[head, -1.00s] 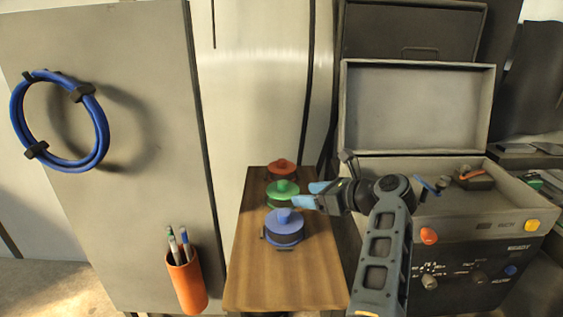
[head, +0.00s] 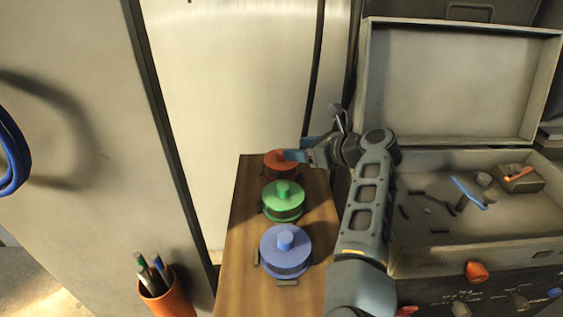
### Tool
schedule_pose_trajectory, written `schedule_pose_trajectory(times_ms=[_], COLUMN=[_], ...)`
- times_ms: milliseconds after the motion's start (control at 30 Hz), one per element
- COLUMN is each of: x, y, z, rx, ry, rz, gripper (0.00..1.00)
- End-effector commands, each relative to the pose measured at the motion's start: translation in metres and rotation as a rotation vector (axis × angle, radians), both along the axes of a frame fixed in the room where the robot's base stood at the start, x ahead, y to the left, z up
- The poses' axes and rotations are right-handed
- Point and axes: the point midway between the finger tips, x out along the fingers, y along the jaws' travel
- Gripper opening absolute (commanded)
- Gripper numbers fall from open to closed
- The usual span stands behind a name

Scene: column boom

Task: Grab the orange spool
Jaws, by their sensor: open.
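The orange-red spool (head: 276,166) stands at the far end of the narrow wooden table (head: 242,258), behind a green spool (head: 283,203) and a blue spool (head: 285,253). My gripper (head: 292,153) is open, with its blue fingertips at the right side of the orange spool's top knob. The fingers partly hide the spool's upper right. I cannot tell whether they touch it or whether the knob is between them.
An open grey case (head: 459,85) with tools and small parts lies to the right, close to my arm. A grey panel (head: 75,130) stands at the left, with an orange pen cup (head: 167,297) at its lower edge. Small dark pieces surround the blue spool.

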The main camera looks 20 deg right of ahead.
Motion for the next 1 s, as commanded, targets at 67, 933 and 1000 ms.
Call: schedule_pose_trajectory(times_ms=[67,933,1000], x=[0.005,0.038,0.038], y=[0.002,0.019,0.019], z=[-0.005,-0.030,-0.030], rx=[0.003,0.001,0.001], ry=[0.003,0.002,0.002], rz=[0.001,-0.002,-0.002], gripper=[0.63,0.41,0.35])
